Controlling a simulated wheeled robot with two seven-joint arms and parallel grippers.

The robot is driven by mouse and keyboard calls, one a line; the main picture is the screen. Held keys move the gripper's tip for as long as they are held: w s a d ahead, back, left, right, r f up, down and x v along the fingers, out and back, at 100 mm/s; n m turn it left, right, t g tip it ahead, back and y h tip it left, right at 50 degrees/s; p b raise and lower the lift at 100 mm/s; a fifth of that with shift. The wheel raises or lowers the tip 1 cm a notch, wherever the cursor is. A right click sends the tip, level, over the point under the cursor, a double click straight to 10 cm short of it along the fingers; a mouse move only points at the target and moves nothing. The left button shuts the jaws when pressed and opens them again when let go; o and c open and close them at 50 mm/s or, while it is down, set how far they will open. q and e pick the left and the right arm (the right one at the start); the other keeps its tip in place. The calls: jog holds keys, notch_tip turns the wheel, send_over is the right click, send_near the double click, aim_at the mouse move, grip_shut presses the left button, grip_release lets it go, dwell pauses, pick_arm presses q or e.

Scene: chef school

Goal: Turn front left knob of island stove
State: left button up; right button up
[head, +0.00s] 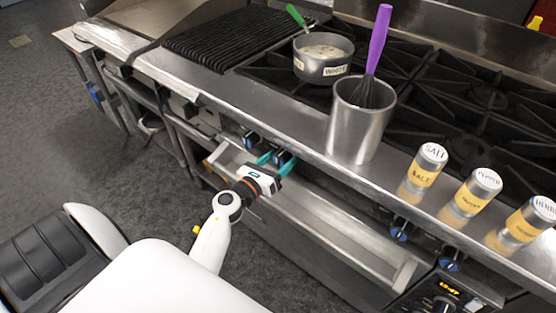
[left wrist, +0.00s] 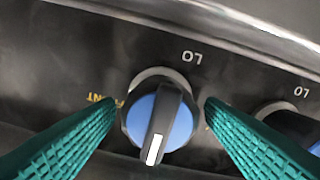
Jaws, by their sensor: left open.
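The knob (left wrist: 160,121) between my left fingers is blue with a dark grip bar and a white pointer line, in the left wrist view. The pointer aims down in that picture. My left gripper (head: 276,160) is open in the head view, with teal fingers at the stove's front panel under the counter edge. In the left wrist view the fingers (left wrist: 157,120) lie on either side of the knob, with small gaps; contact is not visible. Upside-down "LO" and "FRONT" labels are by the knob. My right gripper is not in view.
Another blue knob (left wrist: 289,122) is to the right in the left wrist view. More knobs (head: 399,231) run along the panel. A steel ledge (head: 300,217) lies below. A whisk holder (head: 359,121), pot (head: 321,69) and salt shaker (head: 427,165) stand above on the stove.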

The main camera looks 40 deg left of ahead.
pick_arm(q)
jog(key=c, duration=1)
jog(key=shift+o, duration=0.2)
